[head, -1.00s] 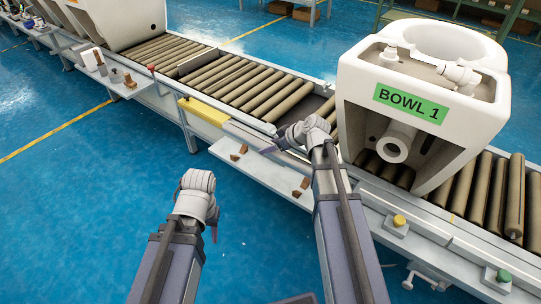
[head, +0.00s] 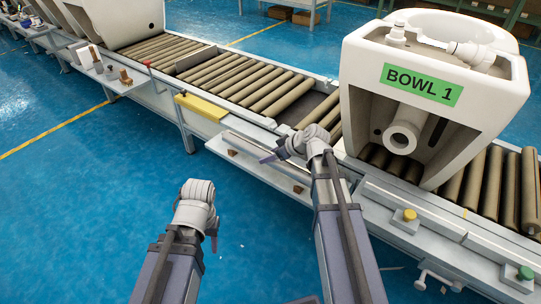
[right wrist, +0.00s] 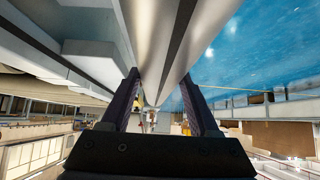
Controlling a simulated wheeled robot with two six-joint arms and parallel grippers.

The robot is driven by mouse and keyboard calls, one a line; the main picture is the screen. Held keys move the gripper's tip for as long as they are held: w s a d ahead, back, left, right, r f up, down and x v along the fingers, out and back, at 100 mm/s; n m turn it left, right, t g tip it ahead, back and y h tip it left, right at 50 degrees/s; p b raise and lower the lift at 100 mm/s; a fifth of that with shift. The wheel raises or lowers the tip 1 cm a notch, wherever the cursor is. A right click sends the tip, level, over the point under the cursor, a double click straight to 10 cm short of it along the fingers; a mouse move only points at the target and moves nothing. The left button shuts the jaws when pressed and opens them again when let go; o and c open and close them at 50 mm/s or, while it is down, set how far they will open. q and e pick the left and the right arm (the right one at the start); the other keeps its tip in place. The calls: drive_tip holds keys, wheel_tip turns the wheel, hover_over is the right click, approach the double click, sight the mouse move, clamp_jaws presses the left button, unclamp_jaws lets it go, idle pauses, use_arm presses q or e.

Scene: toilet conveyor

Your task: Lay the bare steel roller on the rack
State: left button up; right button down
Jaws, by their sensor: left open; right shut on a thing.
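The bare steel roller (right wrist: 158,40) is a shiny silver cylinder between my right gripper's fingers (right wrist: 166,108) in the right wrist view. In the head view it shows as a long grey bar (head: 243,144) along the rack. The rack (head: 222,148) is a pale shelf on the conveyor's near side, with brown support blocks (head: 233,153). My right gripper (head: 268,157) is shut on the roller over the rack. I cannot tell whether the roller touches the blocks. My left gripper (head: 213,236) is open, low over the blue floor, mostly hidden behind its wrist.
The conveyor (head: 232,78) runs behind the rack and has a dark gap (head: 312,104) between its rollers. A white toilet labelled BOWL 1 (head: 365,110) stands on it at the right. A yellow block (head: 202,107) and a yellow button (head: 409,215) sit along its near side.

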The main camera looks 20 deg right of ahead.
use_arm(q)
drive_tip(key=shift+f+b, duration=0.4)
drive_tip(key=shift+f, duration=0.4)
use_arm(e)
drive_tip(key=shift+f, duration=0.8)
use_arm(q)
drive_tip(key=shift+f, duration=0.1)
use_arm(e)
drive_tip(key=shift+f, duration=0.2)
drive_tip(key=shift+c, duration=0.7)
unclamp_jaws()
use_arm(q)
drive_tip(key=shift+f, duration=0.1)
use_arm(e)
drive_tip(key=shift+r, duration=0.1)
